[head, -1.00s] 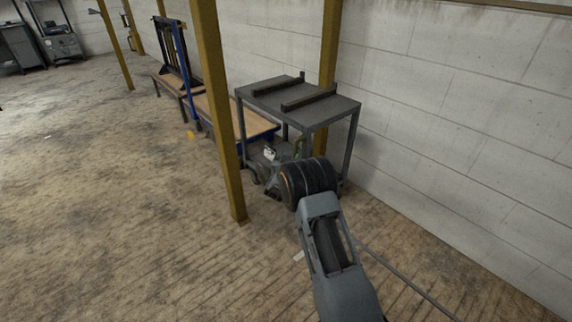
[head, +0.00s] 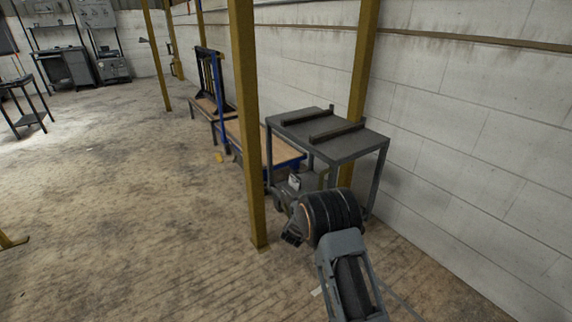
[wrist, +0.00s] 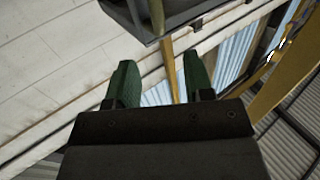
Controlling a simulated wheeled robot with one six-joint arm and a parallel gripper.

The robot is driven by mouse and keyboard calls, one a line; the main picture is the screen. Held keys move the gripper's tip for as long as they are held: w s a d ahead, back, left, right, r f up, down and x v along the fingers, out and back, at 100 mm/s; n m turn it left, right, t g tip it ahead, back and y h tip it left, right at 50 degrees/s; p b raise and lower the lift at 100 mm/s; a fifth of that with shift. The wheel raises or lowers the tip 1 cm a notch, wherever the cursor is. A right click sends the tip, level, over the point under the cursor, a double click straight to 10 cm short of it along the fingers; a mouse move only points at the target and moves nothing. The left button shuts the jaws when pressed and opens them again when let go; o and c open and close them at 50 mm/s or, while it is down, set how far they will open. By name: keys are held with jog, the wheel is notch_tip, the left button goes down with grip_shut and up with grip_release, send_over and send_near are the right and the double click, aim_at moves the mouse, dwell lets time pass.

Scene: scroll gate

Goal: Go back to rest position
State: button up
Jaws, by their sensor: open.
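My gripper shows in the wrist view (wrist: 160,88) as two green fingers standing apart with nothing between them. It is open and empty. Beyond the fingers are a pale block wall, a yellow post and corrugated panels, seen at a tilt. In the head view my arm reaches up from the lower right, with a dark round joint in front of the grey metal table (head: 335,145).
A yellow post (head: 248,130) stands left of my arm, and another post (head: 362,80) stands behind the table. A wooden-topped blue cart (head: 285,152) is beyond. The block wall (head: 460,150) runs along the right. Open floor (head: 120,200) lies to the left.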

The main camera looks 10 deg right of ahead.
jog(key=s+a+r+n+g+y+p, duration=0.1)
jog(key=s+a+r+y+p, duration=0.15)
jog(key=r+p, duration=0.45)
jog(key=s+a+r+n+g+y+p, duration=0.1)
jog(key=s+a+r+n+y+p, duration=0.2)
jog(key=r, duration=0.8)
jog(key=s+a+r+g+y+p, duration=0.1)
jog(key=s+r+y+p, duration=0.1)
jog(key=r+y+p, duration=0.45)
jog(key=s+r+n+g+h+p, duration=0.1)
jog(key=s+r+g+p, duration=0.3)
jog(key=s, duration=1)
jog(key=s+r+n+g+h+p, duration=0.1)
jog(key=s+r+g+p, duration=0.3)
jog(key=s+r+p, duration=0.4)
jog(key=s+r, duration=0.5)
jog(key=s, duration=0.2)
jog(key=shift+s+n+p, duration=0.2)
jog(key=shift+n+p, duration=0.15)
jog(key=shift+n, duration=0.05)
